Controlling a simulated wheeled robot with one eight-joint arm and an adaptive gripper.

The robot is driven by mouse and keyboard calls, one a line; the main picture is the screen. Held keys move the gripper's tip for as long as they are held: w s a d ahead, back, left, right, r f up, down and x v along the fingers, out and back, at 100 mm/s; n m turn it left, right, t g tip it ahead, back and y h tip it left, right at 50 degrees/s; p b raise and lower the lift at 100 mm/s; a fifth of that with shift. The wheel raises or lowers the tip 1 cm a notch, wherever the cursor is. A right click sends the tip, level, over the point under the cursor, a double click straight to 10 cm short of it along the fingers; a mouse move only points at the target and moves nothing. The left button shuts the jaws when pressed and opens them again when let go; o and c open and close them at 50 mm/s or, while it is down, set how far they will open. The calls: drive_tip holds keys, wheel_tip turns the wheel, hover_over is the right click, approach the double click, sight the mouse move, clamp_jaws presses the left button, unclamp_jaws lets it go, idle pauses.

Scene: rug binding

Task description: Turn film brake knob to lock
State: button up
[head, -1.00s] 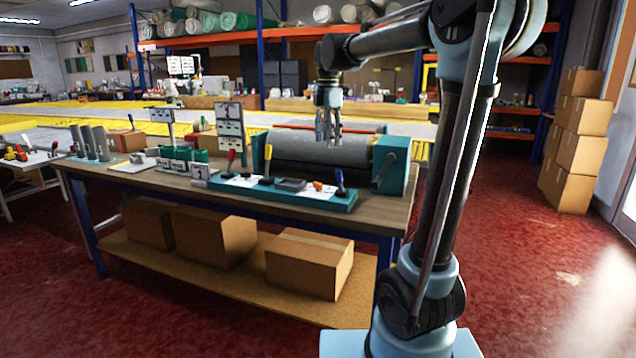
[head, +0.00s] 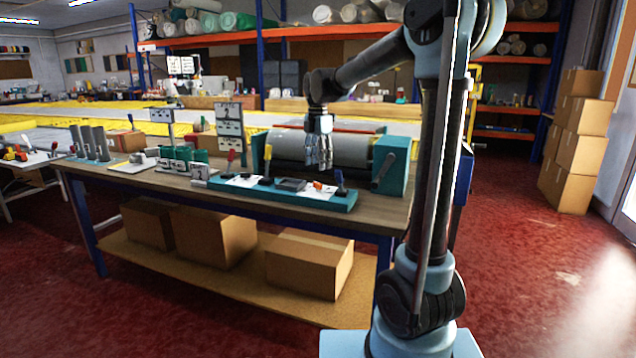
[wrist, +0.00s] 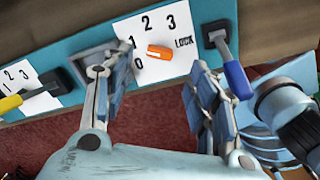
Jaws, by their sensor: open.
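The film brake knob (wrist: 159,52) is a small orange bar on a white dial plate marked 0, 1, 2, 3 and LOCK, seen in the wrist view. It lies nearly sideways, between the 1 and 0 side and the LOCK side; which end points is unclear. It also shows as a small orange spot in the head view (head: 318,186). My gripper (wrist: 150,78) is open, with one finger left of the knob and one right of it. In the head view, my gripper (head: 319,166) hangs above the teal panel (head: 320,202), apparently empty and above the knob.
A blue-handled lever (wrist: 237,78) stands just right of the dial, close to my right finger. A grey block (head: 291,184) and a yellow lever (head: 267,167) are to the left. A teal-ended roller machine (head: 395,165) stands behind. Cardboard boxes (head: 310,265) fill the lower shelf.

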sight(317, 187)
wheel_tip(317, 187, down, 8)
drive_tip(key=shift+r, duration=0.25)
drive_tip(key=c, duration=1.1)
